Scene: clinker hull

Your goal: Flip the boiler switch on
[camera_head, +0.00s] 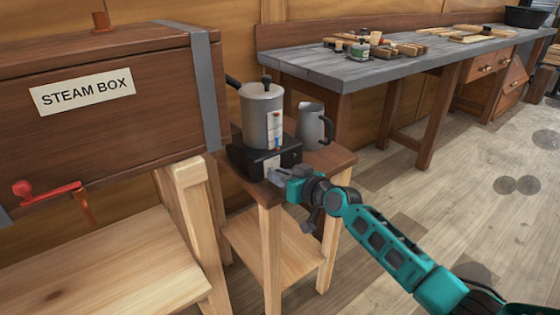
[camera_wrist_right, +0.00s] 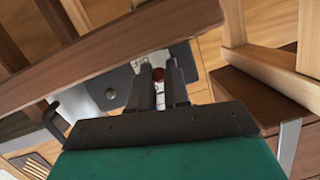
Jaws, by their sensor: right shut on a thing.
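The boiler is a grey metal cylinder (camera_head: 255,110) with a black lid knob and side handle, standing on a black base (camera_head: 246,160) on a small wooden stand. A sight strip with red and blue marks runs down its front. My right gripper (camera_head: 274,174) is at the front of the black base. In the right wrist view, the fingertips (camera_wrist_right: 158,82) are close together around a small red switch (camera_wrist_right: 158,73), beside a white label with dark lettering. The fingers hide part of the switch, and its on or off position cannot be told. My left gripper is not in view.
A grey pitcher (camera_head: 314,126) stands right of the boiler on the stand (camera_head: 335,158). The steam box (camera_head: 110,125), with a red-handled lever (camera_head: 48,190), is to the left. A workbench (camera_head: 385,70) with wood pieces is behind. The floor at right is clear.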

